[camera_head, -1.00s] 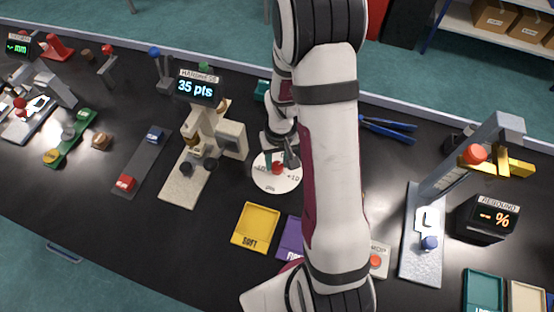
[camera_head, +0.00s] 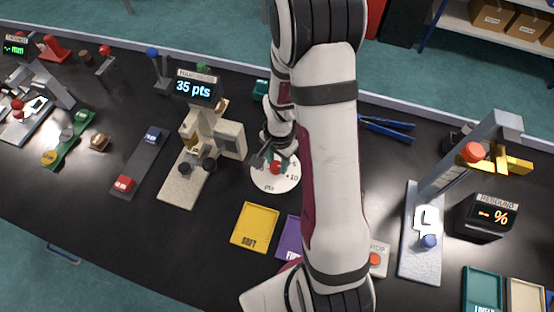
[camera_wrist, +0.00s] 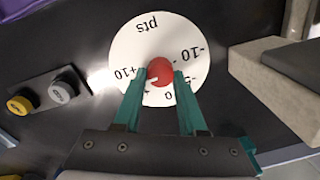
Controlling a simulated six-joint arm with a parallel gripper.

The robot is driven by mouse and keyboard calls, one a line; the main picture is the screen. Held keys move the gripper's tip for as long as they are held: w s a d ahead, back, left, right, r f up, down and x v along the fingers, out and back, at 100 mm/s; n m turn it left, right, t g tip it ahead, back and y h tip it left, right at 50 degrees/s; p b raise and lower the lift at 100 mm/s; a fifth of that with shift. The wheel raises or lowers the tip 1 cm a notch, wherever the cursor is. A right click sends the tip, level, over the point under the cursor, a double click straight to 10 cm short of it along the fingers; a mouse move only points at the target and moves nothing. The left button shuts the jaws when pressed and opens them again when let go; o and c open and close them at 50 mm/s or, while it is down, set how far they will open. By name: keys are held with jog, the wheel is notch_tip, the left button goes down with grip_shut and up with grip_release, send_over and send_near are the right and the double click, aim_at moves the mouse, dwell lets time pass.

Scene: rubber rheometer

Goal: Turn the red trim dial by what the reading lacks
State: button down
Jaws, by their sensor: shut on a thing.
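The red trim dial (camera_wrist: 160,71) sits at the middle of a white round scale plate (camera_wrist: 128,48) marked "pts", "+10", "0", "-5" and "-10" in the wrist view. My gripper (camera_wrist: 157,84) has its two teal fingers on either side of the red knob, shut on it. A white mark on the knob shows near the fingers, on the side towards "+10". In the head view the dial (camera_head: 275,168) shows below my wrist, partly covered by the gripper. The hardness display (camera_head: 194,87) reads "35 pts".
The hardness tester (camera_head: 229,138) stands just left of the dial. The yellow SOFT tray (camera_head: 256,226) and a purple tray (camera_head: 290,238) lie in front. The rebound display (camera_head: 490,217) at right shows "- %". Blue pliers (camera_head: 388,128) lie behind right.

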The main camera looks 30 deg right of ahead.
aim_at(279, 167)
jog(key=shift+s+a+m, duration=0.1)
jog(key=shift+m, duration=1.5)
jog(key=shift+c, duration=2.3)
grip_release()
notch_tip(279, 167, up, 16)
jog(key=shift+s, duration=0.25)
jog(key=shift+f, duration=0.15)
